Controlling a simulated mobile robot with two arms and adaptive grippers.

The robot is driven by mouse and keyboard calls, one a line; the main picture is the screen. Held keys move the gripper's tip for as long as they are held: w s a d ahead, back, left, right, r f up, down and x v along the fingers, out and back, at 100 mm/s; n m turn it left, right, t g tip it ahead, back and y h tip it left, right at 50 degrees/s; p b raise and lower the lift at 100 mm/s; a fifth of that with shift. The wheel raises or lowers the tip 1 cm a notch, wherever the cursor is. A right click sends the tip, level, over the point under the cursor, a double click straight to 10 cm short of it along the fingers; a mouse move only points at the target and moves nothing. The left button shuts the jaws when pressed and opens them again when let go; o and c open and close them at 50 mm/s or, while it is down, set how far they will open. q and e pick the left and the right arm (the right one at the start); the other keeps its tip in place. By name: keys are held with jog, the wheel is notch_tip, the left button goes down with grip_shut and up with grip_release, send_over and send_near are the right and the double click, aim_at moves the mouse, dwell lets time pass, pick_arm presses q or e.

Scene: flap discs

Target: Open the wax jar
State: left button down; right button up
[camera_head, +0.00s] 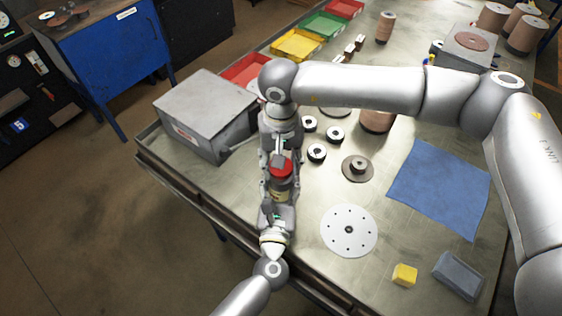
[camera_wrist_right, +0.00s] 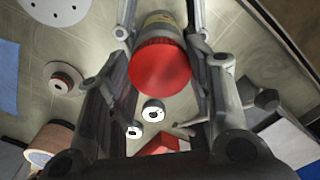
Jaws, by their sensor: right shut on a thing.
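The wax jar (camera_head: 279,194) has a light tan body and a red lid (camera_head: 281,167). It is between my two grippers, near the table's front left edge. My right gripper (camera_head: 281,160) comes from above in the head view and is shut on the jar at its lid end. In the right wrist view the red lid (camera_wrist_right: 160,66) lies between its fingers, with part of the jar body (camera_wrist_right: 160,22) beyond. My left gripper (camera_head: 277,203) comes from below, at the body end of the jar. Its fingertips are partly hidden, so its grip on the body is unclear.
A grey metal box (camera_head: 207,107) stands left of my grippers. Several small black-and-white rolls (camera_head: 316,153), a flap disc (camera_head: 357,168) and a white perforated disc (camera_head: 349,231) lie to the right. A blue cloth (camera_head: 440,187), yellow block (camera_head: 405,274) and grey-blue block (camera_head: 458,275) lie farther right.

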jog(key=shift+r, duration=0.8)
jog(key=shift+r, duration=2)
pick_arm(q)
jog(key=c, duration=0.5)
grip_release()
jog(key=shift+c, duration=0.2)
jog(key=s, duration=0.8)
jog(key=s+a, duration=0.1)
jog(key=s, duration=0.3)
